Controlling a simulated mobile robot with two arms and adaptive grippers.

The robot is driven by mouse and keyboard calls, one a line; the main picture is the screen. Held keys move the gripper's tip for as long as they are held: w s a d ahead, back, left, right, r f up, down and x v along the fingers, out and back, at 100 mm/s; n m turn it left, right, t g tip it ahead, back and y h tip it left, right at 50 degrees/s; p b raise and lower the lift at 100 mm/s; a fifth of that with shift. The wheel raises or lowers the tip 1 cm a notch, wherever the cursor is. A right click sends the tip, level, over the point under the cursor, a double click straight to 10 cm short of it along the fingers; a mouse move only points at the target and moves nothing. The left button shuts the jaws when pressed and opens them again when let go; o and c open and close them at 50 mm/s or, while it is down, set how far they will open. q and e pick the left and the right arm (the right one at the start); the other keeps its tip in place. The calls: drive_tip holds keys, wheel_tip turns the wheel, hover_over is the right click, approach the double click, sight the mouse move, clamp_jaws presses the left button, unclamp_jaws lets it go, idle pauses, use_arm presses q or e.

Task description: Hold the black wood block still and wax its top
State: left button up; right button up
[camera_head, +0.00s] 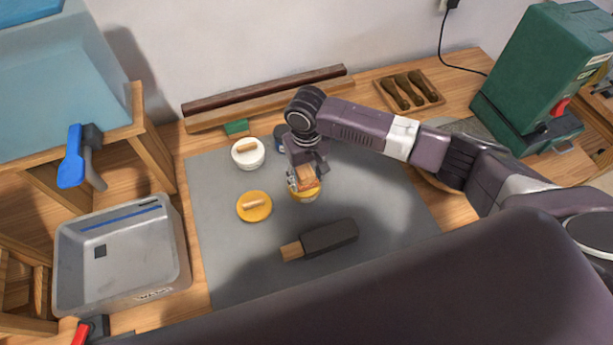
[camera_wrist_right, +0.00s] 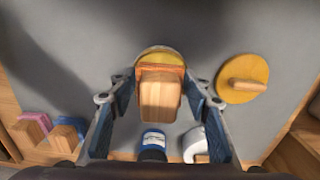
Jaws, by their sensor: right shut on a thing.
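The black wood block (camera_head: 331,237), with a bare pale wood end, lies on the grey mat (camera_head: 222,275). My right gripper (camera_head: 304,178) is shut on a wooden applicator block with an orange-brown underside, which shows in the wrist view (camera_wrist_right: 160,95). It is at or just above an open yellow tin (camera_head: 307,194); I cannot tell whether they touch. The tin's rim shows behind the applicator in the wrist view (camera_wrist_right: 158,53). A yellow disc with a wooden handle (camera_head: 254,206) lies left of the tin. My left gripper is not in view.
A white round pot with a wooden handle (camera_head: 248,153) and a blue jar (camera_head: 281,137) stand at the mat's back. A grey tub (camera_head: 120,255) is at left, a green machine (camera_head: 540,75) at back right. The mat's front left is clear.

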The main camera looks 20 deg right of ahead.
sight(307, 174)
drive_tip(key=shift+f, duration=0.45)
idle(0.6)
drive_tip(key=shift+s+f+p, duration=0.15)
drive_tip(key=shift+p, duration=0.15)
idle(2.0)
wheel_tip(307, 174, up, 5)
drive_tip(key=p, duration=0.6)
drive_tip(key=shift+r, duration=1.1)
drive_tip(key=shift+w, duration=0.2)
